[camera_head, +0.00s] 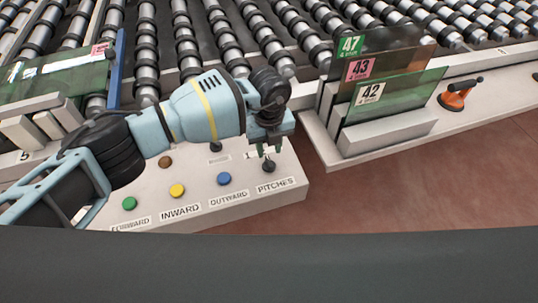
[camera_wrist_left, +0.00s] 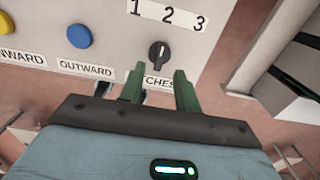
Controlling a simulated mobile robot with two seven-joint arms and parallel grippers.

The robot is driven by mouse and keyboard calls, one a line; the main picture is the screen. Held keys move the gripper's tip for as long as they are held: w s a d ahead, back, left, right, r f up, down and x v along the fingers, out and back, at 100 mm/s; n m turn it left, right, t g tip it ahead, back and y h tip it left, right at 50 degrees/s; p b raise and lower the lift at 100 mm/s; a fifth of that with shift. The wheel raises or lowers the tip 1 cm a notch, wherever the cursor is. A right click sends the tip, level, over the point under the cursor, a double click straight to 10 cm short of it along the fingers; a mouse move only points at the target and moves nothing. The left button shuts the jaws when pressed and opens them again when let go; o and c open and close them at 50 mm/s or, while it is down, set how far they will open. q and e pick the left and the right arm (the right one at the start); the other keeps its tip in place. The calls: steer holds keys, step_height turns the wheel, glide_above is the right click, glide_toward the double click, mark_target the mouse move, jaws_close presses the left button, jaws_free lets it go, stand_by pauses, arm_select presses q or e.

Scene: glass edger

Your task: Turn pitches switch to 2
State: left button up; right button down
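The pitches switch (camera_wrist_left: 159,54) is a small black knob on the pale control panel, below the printed numbers 1, 2 and 3 (camera_wrist_left: 167,15). Its light mark looks roughly upright, but I cannot tell exactly which number it points at. In the head view the switch (camera_head: 268,167) is just above the PITCHES label (camera_head: 276,186). My left gripper (camera_head: 270,150) is over the switch with its green fingers apart. In the left wrist view the gripper (camera_wrist_left: 158,78) is open and empty, and the knob shows beyond the gap between the fingertips. My right gripper is not in view.
Blue (camera_head: 224,179), yellow (camera_head: 177,190) and green (camera_head: 129,203) buttons lie left of the switch. A rack (camera_head: 385,137) with glass plates 47, 43 and 42 stands right of the panel. An orange-and-black handled tool (camera_head: 455,97) is farther right. Rollers fill the back.

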arm_select(q)
steer(key=shift+r, duration=1.5)
steer(key=shift+f, duration=0.1)
